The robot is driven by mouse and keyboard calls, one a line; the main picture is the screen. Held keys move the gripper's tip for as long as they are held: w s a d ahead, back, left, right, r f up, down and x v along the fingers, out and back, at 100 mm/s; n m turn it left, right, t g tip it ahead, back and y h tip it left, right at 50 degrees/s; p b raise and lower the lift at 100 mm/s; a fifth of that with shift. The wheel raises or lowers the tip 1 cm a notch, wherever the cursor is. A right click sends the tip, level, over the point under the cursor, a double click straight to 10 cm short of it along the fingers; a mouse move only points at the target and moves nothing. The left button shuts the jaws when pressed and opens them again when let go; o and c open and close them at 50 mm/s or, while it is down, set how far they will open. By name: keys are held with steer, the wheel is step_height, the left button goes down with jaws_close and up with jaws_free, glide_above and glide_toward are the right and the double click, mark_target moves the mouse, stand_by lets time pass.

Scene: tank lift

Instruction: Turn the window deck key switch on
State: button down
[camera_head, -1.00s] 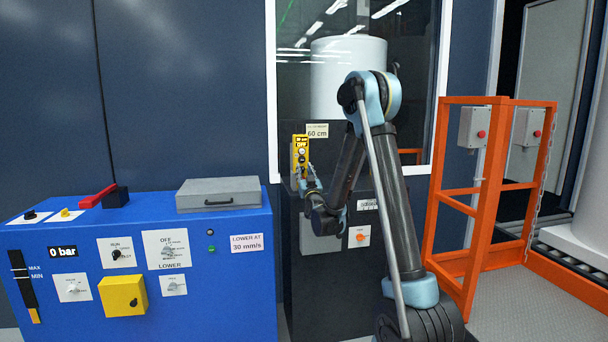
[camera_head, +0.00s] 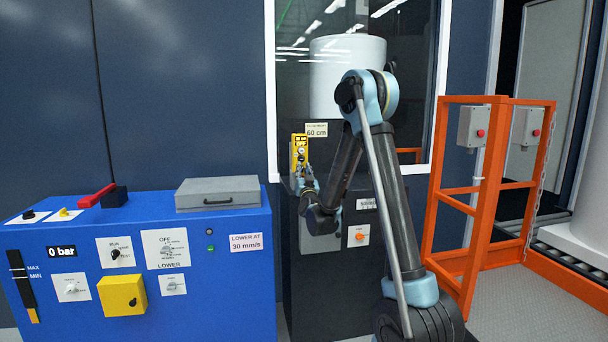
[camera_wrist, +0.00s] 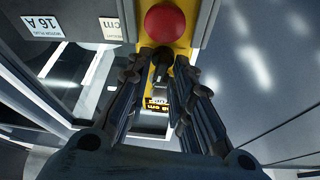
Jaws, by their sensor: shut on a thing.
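The window deck's yellow control box (camera_head: 299,147) stands upright on the dark pedestal below the window. A small label on it seems to read OFF. In the wrist view the yellow panel (camera_wrist: 181,47) carries a big red button (camera_wrist: 170,22) and a small black key switch (camera_wrist: 162,65). My gripper (camera_wrist: 161,75) has its two fingers on either side of the key switch, shut on it. In the head view my gripper (camera_head: 307,176) is at the box's lower end, and the key is hidden. Which way the key points is hard to tell.
The dark pedestal (camera_head: 318,280) has an orange button plate (camera_head: 358,236). A blue control cabinet (camera_head: 220,290) stands to the left. An orange railing (camera_head: 472,265) is to the right. The glass window (camera_head: 300,80) is behind the box.

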steer(key=m+h, duration=0.1)
steer(key=m, duration=0.1)
steer(key=m+h, duration=0.1)
steer(key=m, duration=0.2)
steer(key=shift+h, duration=0.3)
steer(key=m+h, duration=0.1)
steer(key=m, duration=0.2)
steer(key=m+g+h, duration=0.1)
steer(key=m, duration=0.2)
steer(key=shift+h, duration=0.4)
steer(key=m+g+h, duration=0.1)
steer(key=m, duration=0.3)
steer(key=shift+d+m+g, duration=0.15)
steer(key=shift+m+g, duration=0.85)
steer(key=shift+m, duration=1.2)
steer(key=c, duration=1.7)
jaws_free()
steer(key=shift+f, duration=0.15)
